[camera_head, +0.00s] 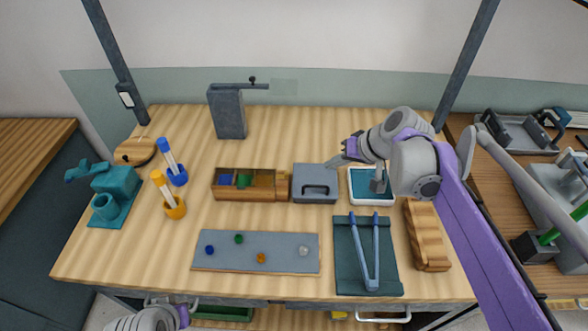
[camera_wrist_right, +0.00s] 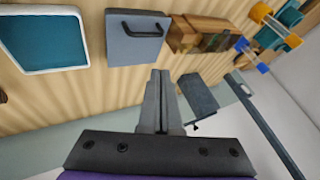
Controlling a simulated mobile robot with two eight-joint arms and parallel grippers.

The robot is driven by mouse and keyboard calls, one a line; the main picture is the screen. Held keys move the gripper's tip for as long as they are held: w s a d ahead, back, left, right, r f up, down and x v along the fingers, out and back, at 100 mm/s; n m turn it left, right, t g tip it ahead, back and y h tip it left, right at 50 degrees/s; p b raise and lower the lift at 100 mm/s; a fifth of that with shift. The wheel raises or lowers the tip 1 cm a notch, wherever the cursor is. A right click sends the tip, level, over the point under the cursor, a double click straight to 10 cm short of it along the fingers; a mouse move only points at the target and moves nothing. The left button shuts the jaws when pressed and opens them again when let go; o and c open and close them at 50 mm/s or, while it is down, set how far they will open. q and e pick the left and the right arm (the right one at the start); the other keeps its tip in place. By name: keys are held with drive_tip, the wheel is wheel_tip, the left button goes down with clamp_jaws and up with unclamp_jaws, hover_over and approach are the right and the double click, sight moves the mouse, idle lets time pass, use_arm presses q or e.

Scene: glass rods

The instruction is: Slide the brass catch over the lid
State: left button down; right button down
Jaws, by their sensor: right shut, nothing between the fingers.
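A grey block or lid with a dark handle (camera_head: 315,190) sits mid-table, just right of a wooden box (camera_head: 228,194) with compartments. A brownish, brass-toned piece (camera_head: 283,186) stands between them; I take it for the catch, but it is too small to be sure. In the right wrist view the grey lid (camera_wrist_right: 135,50) and the brown piece (camera_wrist_right: 183,36) show beyond the fingers.
A white-rimmed tray (camera_head: 371,201) lies right of the lid, under my right arm. A grey mat (camera_head: 220,261) with small coloured pieces and a dark mat (camera_head: 345,283) with blue tongs (camera_head: 367,262) lie in front. A grey stand (camera_head: 229,112) rises behind.

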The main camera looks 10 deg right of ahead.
sight(282, 175)
drive_tip(key=shift+s, duration=0.1)
drive_tip(key=x, duration=1)
drive_tip(key=shift+a+b, duration=0.1)
drive_tip(key=shift+b, duration=0.2)
drive_tip(key=a, duration=0.1)
drive_tip(key=w+a, duration=0.1)
drive_tip(key=a, duration=0.1)
drive_tip(key=shift+a, duration=0.1)
drive_tip(key=shift+w+a, duration=0.15)
drive_tip(key=shift+a, duration=0.15)
